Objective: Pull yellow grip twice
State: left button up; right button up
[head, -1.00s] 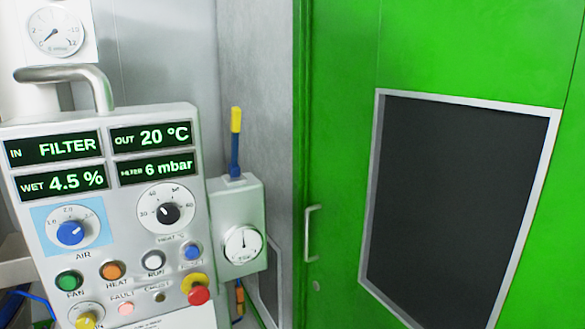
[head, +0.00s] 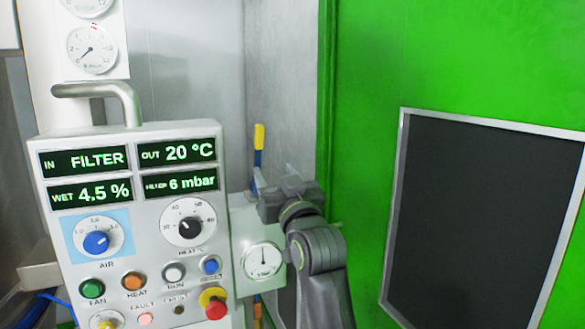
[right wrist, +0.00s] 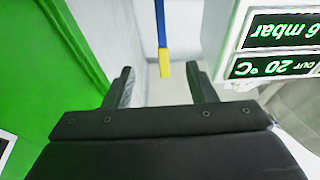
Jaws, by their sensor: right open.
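The yellow grip (head: 259,136) tops an upright blue lever (head: 257,168) on the small grey gauge box (head: 240,230) beside the control panel. My right gripper (head: 277,180) is in front of the box's upper part, just right of the lever and lower than the yellow grip. In the right wrist view, the yellow grip (right wrist: 165,69) shows upside down between the two spread fingers of the open, empty gripper (right wrist: 160,78). Whether it lies within their depth I cannot tell. My left gripper is out of view.
The control panel (head: 130,240), with displays, knobs and buttons, stands left of the lever, with a metal bar handle (head: 130,100) on top. A grey wall (head: 285,80) is behind. A green door (head: 365,90) with a dark window (head: 480,210) is at the right.

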aim_at(261, 142)
jog(key=w+a+r+p, duration=0.1)
jog(key=w+r, duration=0.1)
jog(key=w+r+p, duration=0.1)
jog(key=w+p, duration=0.1)
jog(key=w+a+r+p, duration=0.1)
jog(key=w+r, duration=0.1)
jog(key=w, duration=0.1)
jog(key=shift+a+r, duration=0.3)
jog(key=shift+p+x, duration=0.55)
jog(key=shift+x, duration=0.35)
jog(key=shift+f, duration=0.2)
jog(key=c, duration=1)
jog(key=shift+s+d+f+b, duration=0.2)
jog(key=shift+s+f+b, duration=0.1)
jog(key=shift+s+f, duration=0.2)
jog(key=shift+c, duration=0.2)
jog(key=shift+v, duration=0.85)
jog(key=shift+r, duration=0.1)
jog(key=shift+s, duration=0.1)
